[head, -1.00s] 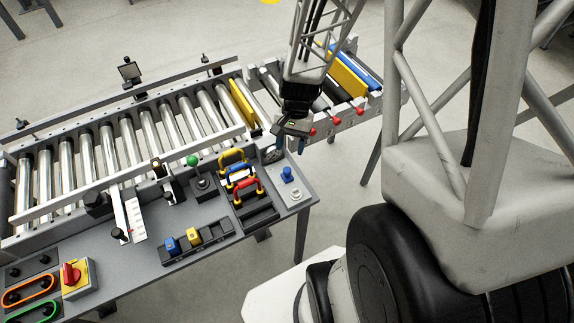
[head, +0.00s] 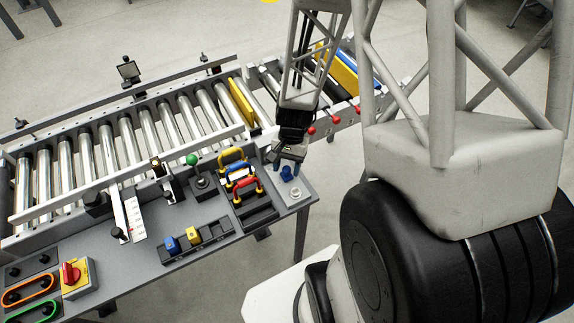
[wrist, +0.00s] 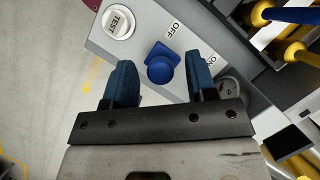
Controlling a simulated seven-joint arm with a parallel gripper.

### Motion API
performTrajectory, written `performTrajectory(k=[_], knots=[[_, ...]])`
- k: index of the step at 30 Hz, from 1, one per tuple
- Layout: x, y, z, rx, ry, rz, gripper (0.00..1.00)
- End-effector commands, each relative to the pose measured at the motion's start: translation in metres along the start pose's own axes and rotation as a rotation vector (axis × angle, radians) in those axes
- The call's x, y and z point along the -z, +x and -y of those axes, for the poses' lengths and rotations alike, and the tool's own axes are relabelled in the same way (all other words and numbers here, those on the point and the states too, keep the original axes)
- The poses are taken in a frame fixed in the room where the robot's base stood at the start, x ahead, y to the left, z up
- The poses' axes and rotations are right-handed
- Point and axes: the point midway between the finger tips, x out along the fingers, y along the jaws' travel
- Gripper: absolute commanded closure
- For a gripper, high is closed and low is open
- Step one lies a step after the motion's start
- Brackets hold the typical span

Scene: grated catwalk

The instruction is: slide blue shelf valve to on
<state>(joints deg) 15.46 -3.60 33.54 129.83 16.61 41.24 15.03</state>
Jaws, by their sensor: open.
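The blue shelf valve (wrist: 160,68) is a round blue knob on a square blue base, on the grey panel at the right end of the bench. It also shows in the head view (head: 286,175). In the wrist view it lies nearer the OFF label (wrist: 174,29) than the ON label (wrist: 212,60). My gripper (head: 287,167) is open over this end of the panel. In the wrist view its two blue fingers flank the knob with gaps on both sides. I cannot tell whether the fingertips are down to its height.
A white TEST button (wrist: 118,22) and a gauge (wrist: 232,92) are close to the fingers. Red (head: 246,189), blue and yellow handles stand just left of the valve. The roller conveyor (head: 150,128) runs behind. Open floor lies right of the panel.

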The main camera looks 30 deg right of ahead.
Motion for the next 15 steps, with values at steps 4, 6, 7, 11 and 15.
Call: performTrajectory(k=[4,6,7,11,15], knots=[[0.0,-0.0001,0.0,0.0,0.0,0.0,0.48],[0.0,-0.0002,0.0,0.0,0.0,0.0,0.5],[0.0,-0.0002,0.0,0.0,0.0,0.0,0.54],[0.0,-0.0003,0.0,0.0,0.0,0.0,0.74],[-0.0001,-0.0003,-0.0001,0.0,0.0,0.0,0.96]])
